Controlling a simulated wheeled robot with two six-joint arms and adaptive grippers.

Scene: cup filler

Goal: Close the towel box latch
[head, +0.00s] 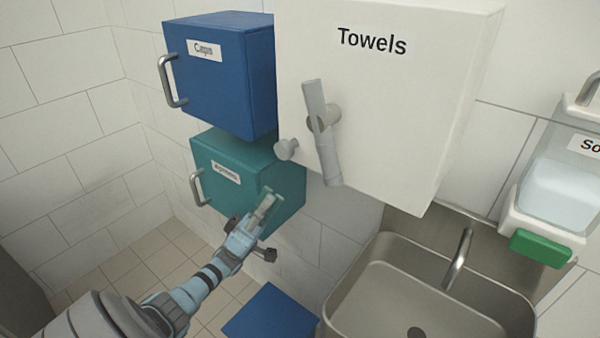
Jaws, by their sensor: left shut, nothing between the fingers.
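The white towel box (400,110) hangs on the wall at the top middle of the head view, with "Towels" printed on its front. Its grey latch handle (322,135) sits near the box's left edge and stands nearly upright, leaning slightly. A small grey knob (287,149) is beside it, at the box's left edge. My left gripper (265,207) is shut and empty, below and left of the latch, in front of the teal box. It is apart from the latch. My right gripper is not in view.
A blue box (222,85) labelled like "Caps" and a teal box (222,172) hang left of the towel box, each with a metal handle. A steel sink (430,290) with a faucet (458,262) is below. A soap dispenser (555,195) hangs at right. A blue object (270,315) is low at the front.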

